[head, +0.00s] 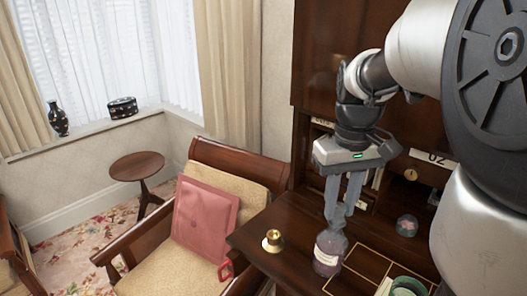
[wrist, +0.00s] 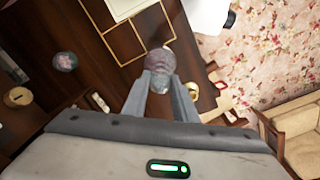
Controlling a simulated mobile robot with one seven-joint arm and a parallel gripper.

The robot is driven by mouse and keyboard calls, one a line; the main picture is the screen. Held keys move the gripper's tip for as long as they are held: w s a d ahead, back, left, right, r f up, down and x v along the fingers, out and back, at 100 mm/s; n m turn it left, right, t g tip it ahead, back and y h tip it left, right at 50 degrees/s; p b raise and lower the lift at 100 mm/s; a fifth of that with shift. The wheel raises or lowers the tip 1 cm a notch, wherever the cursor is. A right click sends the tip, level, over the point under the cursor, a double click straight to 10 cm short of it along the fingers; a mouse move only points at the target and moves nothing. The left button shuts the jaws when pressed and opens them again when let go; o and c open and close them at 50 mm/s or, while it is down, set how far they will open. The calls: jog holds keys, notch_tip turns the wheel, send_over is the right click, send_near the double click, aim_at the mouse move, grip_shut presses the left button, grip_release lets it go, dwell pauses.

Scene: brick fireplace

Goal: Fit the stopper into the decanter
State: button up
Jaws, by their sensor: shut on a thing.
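The decanter (head: 327,258) is a purplish glass vessel with a pale label, upright near the front edge of the dark wooden desk. In the wrist view the decanter (wrist: 151,35) lies just beyond the fingertips. My gripper (head: 338,221) points down directly over the decanter. Its fingers are shut on a small greyish glass piece, seemingly the stopper (wrist: 160,82). The fingers partly hide the stopper and the decanter's neck. I cannot tell whether the stopper is seated in the neck or only at its mouth.
A brass candle holder (head: 273,242) stands left of the decanter. A round glass paperweight (head: 407,226) lies to the right. A green bowl (head: 408,286) is at the front right. A wooden armchair with a pink cushion (head: 205,215) stands left of the desk.

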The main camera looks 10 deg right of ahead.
aim_at(339, 205)
jog(key=shift+f, duration=0.35)
jog(key=o, duration=1)
jog(key=shift+c, duration=0.2)
notch_tip(339, 205, up, 18)
jog(key=p, duration=0.1)
jog(key=shift+f, duration=0.25)
jog(key=shift+a+f, duration=0.1)
